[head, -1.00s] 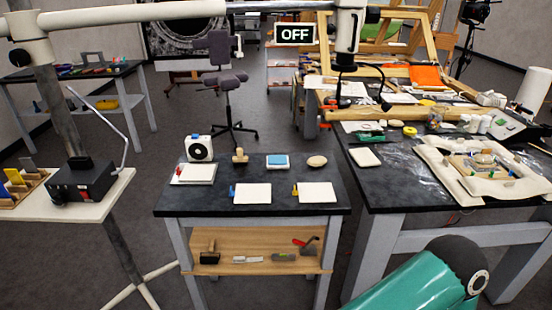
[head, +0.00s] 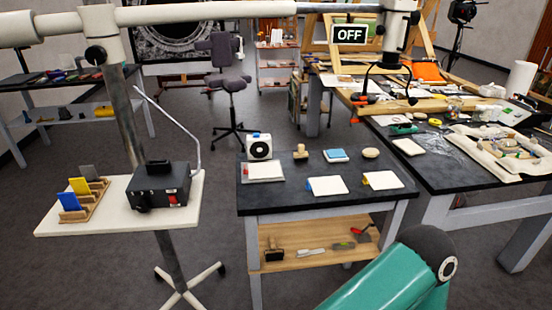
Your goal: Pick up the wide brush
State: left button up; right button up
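A tool with an upright brown handle and a wide dark head (head: 274,252) stands at the left end of the wooden lower shelf of the small black-topped table. It looks like the wide brush, but it is too small to be certain. Neither of my grippers is in view. Only a teal and black link of my own arm shows at the bottom right, apart from the shelf in the picture.
The wooden shelf (head: 290,264) also holds several small tools. A white stand (head: 108,224) with a black box (head: 160,186) is left. A large workbench (head: 440,176) is right. Floor between is clear.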

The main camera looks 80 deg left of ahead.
aim_at(301, 155)
jog(key=u, duration=0.05)
jog(key=k, duration=1.3)
jog(key=u, duration=1.2)
jog(key=i, duration=1)
jog(key=z, duration=0.05)
